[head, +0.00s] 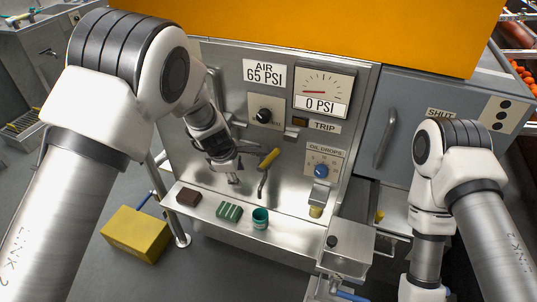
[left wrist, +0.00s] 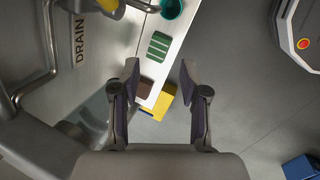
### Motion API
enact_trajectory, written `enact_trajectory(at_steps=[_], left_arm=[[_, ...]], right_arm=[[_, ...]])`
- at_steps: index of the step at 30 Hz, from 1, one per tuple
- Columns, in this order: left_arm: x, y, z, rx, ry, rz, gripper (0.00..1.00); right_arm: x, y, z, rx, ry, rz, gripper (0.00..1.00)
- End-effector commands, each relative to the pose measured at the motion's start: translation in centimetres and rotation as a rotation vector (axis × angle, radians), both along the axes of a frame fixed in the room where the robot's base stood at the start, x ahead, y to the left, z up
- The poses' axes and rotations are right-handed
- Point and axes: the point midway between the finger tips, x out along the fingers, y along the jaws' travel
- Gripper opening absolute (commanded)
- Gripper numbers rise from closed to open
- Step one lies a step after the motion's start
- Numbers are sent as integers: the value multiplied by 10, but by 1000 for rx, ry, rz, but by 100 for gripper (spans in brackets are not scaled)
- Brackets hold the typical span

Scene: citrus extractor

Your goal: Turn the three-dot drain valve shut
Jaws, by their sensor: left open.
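A lever with a yellow grip (head: 269,157) is mounted on the steel front panel, above the shelf. In the left wrist view a DRAIN label (left wrist: 78,41) is on the metal panel, and a yellow part (left wrist: 110,5) is cut off at the top edge. A plate with three black dots (head: 503,113) is on the grey cabinet at the right. I cannot tell which valve carries a three-dot mark. My left gripper (head: 232,177) is open and empty, left of the yellow lever and apart from it. Its spread fingers also show in the left wrist view (left wrist: 158,72). My right gripper is out of view.
The steel shelf (head: 285,234) below the panel holds a brown block (head: 188,196), a green ridged block (head: 229,211) and a teal cup (head: 260,217). A yellow box (head: 137,234) is on the floor at left. A grey metal box (head: 349,246) juts out at right.

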Motion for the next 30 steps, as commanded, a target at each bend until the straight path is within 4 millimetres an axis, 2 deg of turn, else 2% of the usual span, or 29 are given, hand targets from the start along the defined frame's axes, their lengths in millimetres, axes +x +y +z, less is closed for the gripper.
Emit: enact_trajectory(at_steps=[1,3,6,8,15,18,27,28,30], left_arm=[[18,-26,33,-80,-20,57,44],[30,-52,63,-170,-19,115,44],[37,-69,77,-227,-13,149,44],[39,-73,71,-234,-10,155,44],[54,-86,26,-230,-9,153,44],[59,-90,15,-230,-10,153,44],[61,-93,12,-229,-11,152,44],[61,-92,12,-228,-11,152,41],[61,-92,12,-228,-11,152,16]], right_arm=[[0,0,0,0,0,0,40],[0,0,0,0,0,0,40],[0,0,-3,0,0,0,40],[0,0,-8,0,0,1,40],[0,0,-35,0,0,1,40],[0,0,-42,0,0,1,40],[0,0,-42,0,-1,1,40],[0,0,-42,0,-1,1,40],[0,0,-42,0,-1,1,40]])
